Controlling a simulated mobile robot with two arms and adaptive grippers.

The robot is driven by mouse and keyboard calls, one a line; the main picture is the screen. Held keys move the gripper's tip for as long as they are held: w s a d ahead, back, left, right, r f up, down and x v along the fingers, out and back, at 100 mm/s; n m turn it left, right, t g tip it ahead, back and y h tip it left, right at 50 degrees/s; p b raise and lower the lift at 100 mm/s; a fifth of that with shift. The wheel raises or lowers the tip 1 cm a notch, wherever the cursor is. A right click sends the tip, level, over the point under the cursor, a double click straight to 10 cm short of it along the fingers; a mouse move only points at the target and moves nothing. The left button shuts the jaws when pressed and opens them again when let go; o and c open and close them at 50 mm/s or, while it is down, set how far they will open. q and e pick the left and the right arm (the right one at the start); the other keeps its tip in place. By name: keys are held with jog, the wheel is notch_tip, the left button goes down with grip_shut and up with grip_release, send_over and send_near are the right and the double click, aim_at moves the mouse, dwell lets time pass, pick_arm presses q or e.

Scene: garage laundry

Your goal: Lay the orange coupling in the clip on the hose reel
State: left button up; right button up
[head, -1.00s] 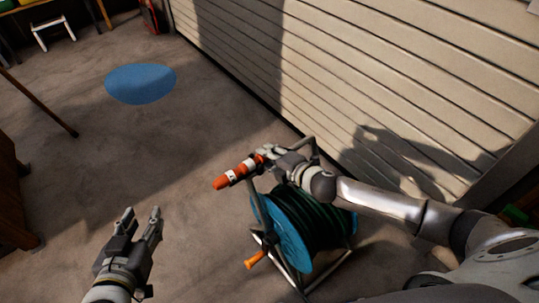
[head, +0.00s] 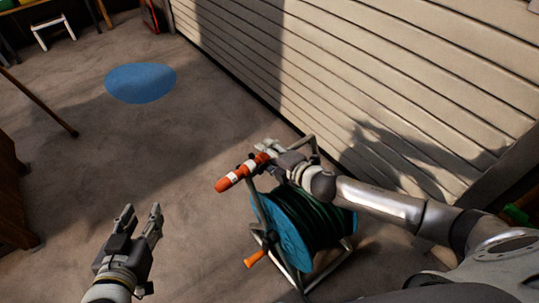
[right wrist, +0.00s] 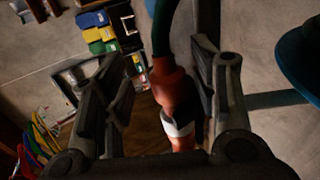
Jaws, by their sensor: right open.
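The orange coupling (head: 229,182), with a white band, lies at the top of the hose reel's frame, at its left side. The hose reel (head: 283,232) has a blue drum and dark green hose. A small dark piece at the coupling's middle may be the clip; I cannot tell clearly whether the coupling is seated in it. My right gripper (head: 266,151) is open at the coupling's far end. In the right wrist view the coupling (right wrist: 172,95) is between the spread fingers, nearer the right one. My left gripper (head: 141,216) is open and empty, left of the reel.
A slatted wall (head: 380,80) runs behind the reel. A blue round patch (head: 140,83) lies on the floor further back. The reel's orange crank handle (head: 255,258) sticks out at front left. The floor between my left gripper and the reel is clear.

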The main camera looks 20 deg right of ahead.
jog(key=shift+s+f, duration=0.1)
jog(key=v, duration=1.2)
dwell(0.4)
